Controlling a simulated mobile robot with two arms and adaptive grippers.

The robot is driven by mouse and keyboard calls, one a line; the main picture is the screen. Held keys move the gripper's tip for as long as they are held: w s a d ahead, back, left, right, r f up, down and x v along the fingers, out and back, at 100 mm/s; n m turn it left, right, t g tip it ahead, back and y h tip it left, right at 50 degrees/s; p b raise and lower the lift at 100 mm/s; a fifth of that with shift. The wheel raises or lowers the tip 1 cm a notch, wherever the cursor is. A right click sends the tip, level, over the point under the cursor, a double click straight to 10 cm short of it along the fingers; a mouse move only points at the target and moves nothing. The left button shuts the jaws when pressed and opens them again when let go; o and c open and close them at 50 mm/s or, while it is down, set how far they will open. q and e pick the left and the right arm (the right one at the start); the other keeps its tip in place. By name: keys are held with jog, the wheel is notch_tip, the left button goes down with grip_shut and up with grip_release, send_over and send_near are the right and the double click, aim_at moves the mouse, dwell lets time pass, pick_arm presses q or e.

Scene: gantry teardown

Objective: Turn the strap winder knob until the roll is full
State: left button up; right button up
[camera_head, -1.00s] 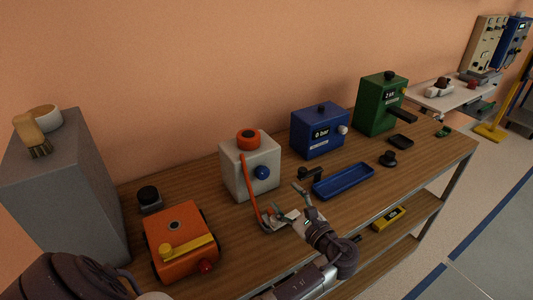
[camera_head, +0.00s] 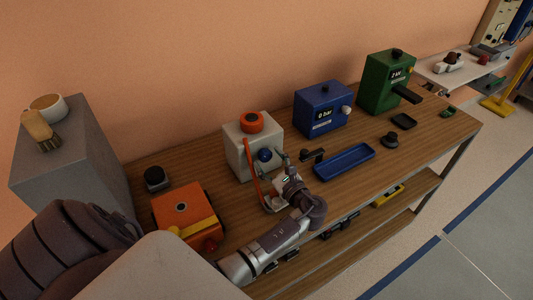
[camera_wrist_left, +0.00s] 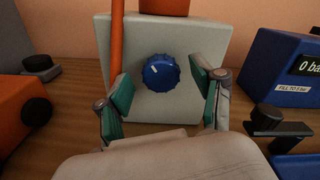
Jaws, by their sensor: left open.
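The strap winder is a pale grey box (camera_head: 237,162) with an orange roll (camera_head: 252,122) on top. An orange strap (camera_head: 254,180) hangs down its front left side to the bench. A blue knob (camera_head: 265,155) sits on its front face; in the left wrist view the blue knob (camera_wrist_left: 161,73) is near the middle, with a white mark at its upper left. My left gripper (camera_head: 274,165) is open in front of the winder. Its two green-padded fingers (camera_wrist_left: 163,92) stand left and right of the knob, apart from it. My right gripper is not in view.
An orange box with a yellow bar (camera_head: 180,206) stands left of the winder. A blue gauge box (camera_head: 320,108), a blue tray (camera_head: 344,162) and a green machine (camera_head: 385,82) stand to the right. A grey block (camera_head: 70,150) is at the far left.

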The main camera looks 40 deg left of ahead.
pick_arm(q)
jog(key=shift+x, duration=0.85)
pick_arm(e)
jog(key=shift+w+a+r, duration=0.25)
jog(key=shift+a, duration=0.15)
pick_arm(q)
jog(key=c, duration=1.1)
jog(key=shift+c, duration=0.2)
jog(key=shift+f, duration=0.1)
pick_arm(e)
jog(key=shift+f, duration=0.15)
